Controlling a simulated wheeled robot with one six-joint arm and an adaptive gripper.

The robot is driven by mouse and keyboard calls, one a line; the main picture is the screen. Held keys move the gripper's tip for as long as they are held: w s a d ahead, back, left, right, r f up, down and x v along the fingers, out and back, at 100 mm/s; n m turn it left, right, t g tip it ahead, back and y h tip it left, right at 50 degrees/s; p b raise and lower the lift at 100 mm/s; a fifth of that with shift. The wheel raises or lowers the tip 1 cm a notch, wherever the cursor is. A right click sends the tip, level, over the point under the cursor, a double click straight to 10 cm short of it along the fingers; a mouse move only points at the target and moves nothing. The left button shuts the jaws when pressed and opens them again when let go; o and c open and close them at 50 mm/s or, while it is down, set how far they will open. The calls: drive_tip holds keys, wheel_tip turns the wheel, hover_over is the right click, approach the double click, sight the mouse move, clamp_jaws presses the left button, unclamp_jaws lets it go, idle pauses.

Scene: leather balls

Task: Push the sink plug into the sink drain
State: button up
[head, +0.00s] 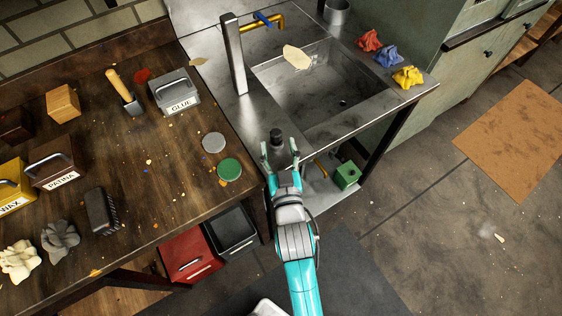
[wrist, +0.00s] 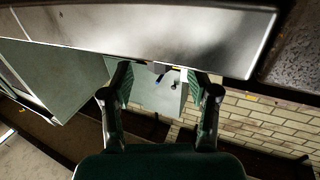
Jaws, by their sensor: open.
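The steel sink (head: 318,82) has its basin at the upper middle of the head view. A small dark round spot in the basin floor looks like the sink drain (head: 343,102). A short black cylindrical thing, which looks like the sink plug (head: 276,135), stands at the sink's near left edge. My gripper (head: 280,146) is open just in front of it, its fingers spread to either side; I cannot tell whether they touch it. In the wrist view my gripper (wrist: 161,75) is open, with no plug clearly visible between the fingers.
A pale scrap (head: 297,57) lies over the basin's far side. Crumpled red, blue and yellow cloths (head: 408,77) lie on the right rim. The wooden workbench (head: 165,165) stands left, with a green lid (head: 229,169) near its edge. The sink's edge (wrist: 150,35) crosses the wrist view.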

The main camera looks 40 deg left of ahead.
sight(277, 140)
drive_tip(key=shift+x, duration=2.15)
clamp_jaws()
